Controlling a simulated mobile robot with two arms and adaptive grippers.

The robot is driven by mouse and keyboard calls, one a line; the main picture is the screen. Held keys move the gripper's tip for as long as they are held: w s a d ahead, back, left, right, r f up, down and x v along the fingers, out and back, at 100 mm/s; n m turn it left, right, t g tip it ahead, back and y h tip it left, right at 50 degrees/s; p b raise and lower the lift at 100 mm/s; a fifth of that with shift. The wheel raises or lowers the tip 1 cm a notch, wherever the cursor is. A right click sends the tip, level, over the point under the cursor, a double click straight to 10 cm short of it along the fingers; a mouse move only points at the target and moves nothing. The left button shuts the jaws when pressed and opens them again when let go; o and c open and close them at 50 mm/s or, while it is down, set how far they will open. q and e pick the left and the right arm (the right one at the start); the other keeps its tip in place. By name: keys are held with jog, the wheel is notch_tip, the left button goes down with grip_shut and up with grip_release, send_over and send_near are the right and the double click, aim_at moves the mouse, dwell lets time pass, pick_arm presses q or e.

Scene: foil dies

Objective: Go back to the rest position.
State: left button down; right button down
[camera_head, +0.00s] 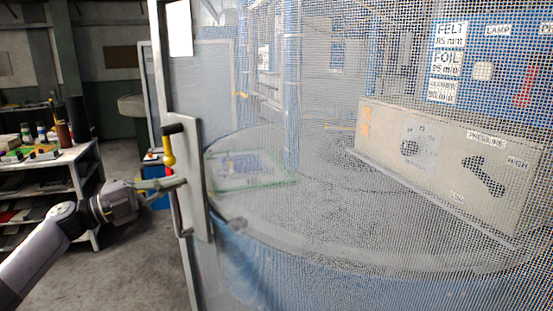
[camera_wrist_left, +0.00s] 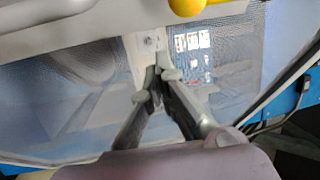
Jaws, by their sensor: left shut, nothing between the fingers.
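My left gripper (camera_head: 182,182) comes in from the left at the edge of a mesh guard door. It is shut and empty. Its fingertips lie close to the door's light latch plate (camera_head: 190,160), just below a yellow lever (camera_head: 168,148) with a dark end; I cannot tell whether they touch. In the left wrist view the closed fingers (camera_wrist_left: 157,75) point at the mesh, with the yellow lever (camera_wrist_left: 215,5) at the top edge. My right gripper is in neither view.
The mesh door (camera_head: 330,230) spans the right side, in front of a round blue machine (camera_head: 260,270) and a control panel (camera_head: 455,160) with labels. A shelf bench (camera_head: 60,160) with small items stands at the left. Grey floor (camera_head: 130,255) shows between them.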

pick_arm(q)
jog(key=d+f+n+t+y, duration=0.1)
jog(key=d+f+n+t, duration=0.1)
jog(key=f+n, duration=0.1)
jog(key=d+f+n+t+y, duration=0.1)
jog(key=d+f+n+t, duration=0.1)
jog(key=d+f+n, duration=0.1)
jog(key=d+f+n+t+y, duration=0.2)
jog(key=d+f+n, duration=0.1)
jog(key=shift+w+f+t, duration=0.2)
jog(key=shift+f+t, duration=0.1)
jog(key=shift+f, duration=0.1)
jog(key=s+a+f+n+g+y, duration=0.1)
jog(key=s+f+n+g+y, duration=0.2)
jog(key=s+f+n+y, duration=0.7)
jog(key=s+a+f+n+g+y, duration=0.1)
jog(key=s+f+n+g+y, duration=0.4)
jog(key=s+f, duration=0.95)
jog(key=s+f+n+g+h, duration=0.1)
jog(key=s+f+g, duration=0.2)
jog(key=s, duration=0.6)
jog(key=s+f+n+g+h, duration=0.1)
jog(key=s+f+n+g, duration=0.15)
jog(key=s, duration=0.65)
notch_tip(320, 180, down, 25)
jog(key=s+g, duration=0.1)
jog(key=s+a+f+m+g, duration=0.1)
jog(key=s+a+f, duration=0.1)
jog(key=s+f, duration=1.5)
jog(key=shift+a, duration=0.4)
